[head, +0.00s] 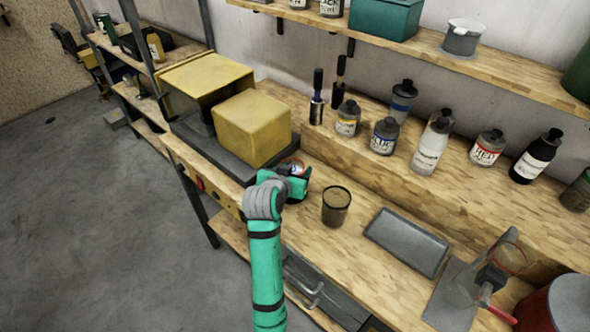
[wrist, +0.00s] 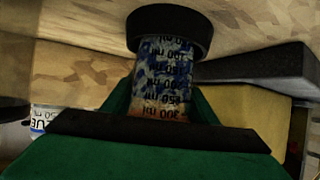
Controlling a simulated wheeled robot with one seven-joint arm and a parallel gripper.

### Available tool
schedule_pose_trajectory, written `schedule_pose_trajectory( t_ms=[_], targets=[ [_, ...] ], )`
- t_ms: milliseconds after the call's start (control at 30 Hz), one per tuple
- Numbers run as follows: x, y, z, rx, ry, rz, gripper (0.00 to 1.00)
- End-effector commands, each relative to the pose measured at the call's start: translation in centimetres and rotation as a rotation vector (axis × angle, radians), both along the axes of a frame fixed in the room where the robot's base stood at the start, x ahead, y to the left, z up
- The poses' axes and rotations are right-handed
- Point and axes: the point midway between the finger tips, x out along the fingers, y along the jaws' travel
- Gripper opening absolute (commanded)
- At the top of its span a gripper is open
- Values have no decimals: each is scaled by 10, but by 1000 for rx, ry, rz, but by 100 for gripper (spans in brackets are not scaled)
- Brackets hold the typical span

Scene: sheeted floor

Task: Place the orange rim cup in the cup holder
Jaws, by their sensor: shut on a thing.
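My gripper (head: 296,180) is shut around a small cup (head: 292,164) over the bench, beside the yellow boxes. In the head view only its reddish-orange rim and part of its inside show. The likely cup holder is a grey stand (head: 452,300) at the bench's right front. A clear ring or cup with an orange rim (head: 512,258) shows at it; I cannot tell which.
A dark-rimmed brownish cup (head: 336,206) stands right of my gripper, and a grey tray (head: 406,242) lies beyond it. Yellow boxes (head: 252,128) stand at left. Several bottles (head: 432,145) line the back ledge. A red can (head: 555,308) is at far right.

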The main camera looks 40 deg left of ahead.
Motion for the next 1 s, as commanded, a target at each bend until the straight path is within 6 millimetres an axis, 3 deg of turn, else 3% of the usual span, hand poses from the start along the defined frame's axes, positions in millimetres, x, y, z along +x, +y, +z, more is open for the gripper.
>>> schedule_pose_trajectory(
  t_ms=[100,133,200,567,767,1000],
  targets=[
    [0,0,-2,0,-1,0,15],
    [0,0,-3,0,0,0,57],
    [0,0,-2,0,0,0,71],
    [0,0,1,2,-1,0,71],
    [-22,-7,13,1,-1,1,71],
    [-63,-20,37,2,-3,2,71]
  ],
)
